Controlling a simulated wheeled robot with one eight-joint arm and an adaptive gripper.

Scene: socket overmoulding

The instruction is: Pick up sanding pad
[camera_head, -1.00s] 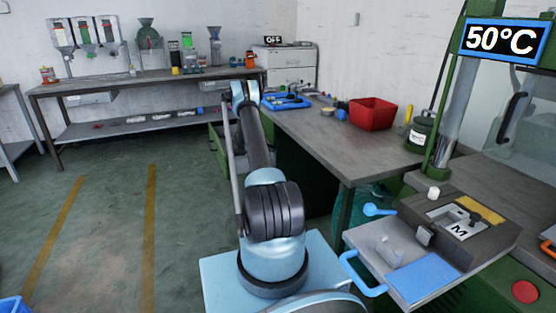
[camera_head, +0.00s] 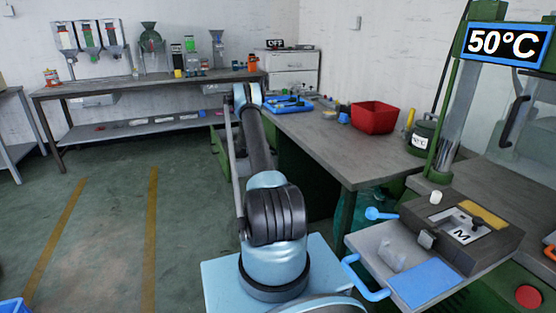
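I cannot make out a sanding pad for certain in the head view. Several small items lie on the right-hand workbench (camera_head: 345,158), around a blue tool tray (camera_head: 287,104), too small to name. My arm rises from its base in the middle and reaches away towards the far end of that bench. My gripper does not show; the arm's far end is near the bench's left edge, and what lies beyond its blue joint is hidden.
A red bin (camera_head: 374,116) and a green canister (camera_head: 422,137) stand on the right bench. A press with a 50°C display (camera_head: 502,42) and a mould tray (camera_head: 378,239) are at the right. A back bench (camera_head: 150,83) holds dispensers.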

